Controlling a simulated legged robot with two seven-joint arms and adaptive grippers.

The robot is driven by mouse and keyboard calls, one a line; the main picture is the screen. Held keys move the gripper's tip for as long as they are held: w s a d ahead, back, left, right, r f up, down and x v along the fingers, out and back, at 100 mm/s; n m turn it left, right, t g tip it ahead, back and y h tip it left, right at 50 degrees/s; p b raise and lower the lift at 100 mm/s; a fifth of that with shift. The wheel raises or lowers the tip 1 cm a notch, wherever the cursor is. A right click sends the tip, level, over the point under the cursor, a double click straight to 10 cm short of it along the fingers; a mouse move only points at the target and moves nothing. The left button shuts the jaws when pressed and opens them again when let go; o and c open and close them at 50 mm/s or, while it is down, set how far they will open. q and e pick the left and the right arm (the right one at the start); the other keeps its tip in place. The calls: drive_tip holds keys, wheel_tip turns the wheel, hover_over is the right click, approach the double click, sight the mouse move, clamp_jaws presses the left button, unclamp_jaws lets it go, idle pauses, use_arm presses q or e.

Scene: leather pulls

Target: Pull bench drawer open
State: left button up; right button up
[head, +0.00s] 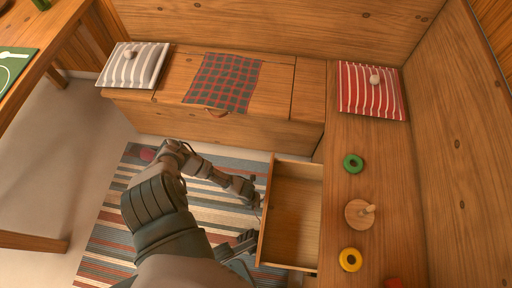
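The bench drawer (293,215) stands pulled out from the right-hand bench, over the striped rug, and its inside is empty. Its front board (266,212) faces left. My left arm comes up from the bottom, bends, and reaches right. Its gripper (257,201) is small in the picture, at the outer side of the front board. Its fingers and the drawer's pull are too hidden to tell whether it grips anything. Another grey part of mine (242,243) is low beside the drawer front; I cannot tell whether it is the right gripper.
The rear bench has a lid with a leather pull (216,113), a checked cloth (224,82) and a striped cushion (134,66). A red cushion (371,91), green ring (353,163), wooden disc (357,214) and yellow ring (350,260) lie on the right bench. A table (50,40) stands left.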

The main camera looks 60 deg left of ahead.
use_arm(q)
drive_tip(key=o, duration=0.4)
drive_tip(key=shift+s+f, duration=0.1)
drive_tip(key=shift+s, duration=0.05)
wheel_tip(320, 180, up, 12)
drive_tip(key=s+a, duration=0.1)
drive_tip(key=shift+s+a+f, duration=0.15)
drive_tip(key=shift+s+a, duration=0.05)
drive_tip(key=shift+s, duration=0.15)
idle(0.3)
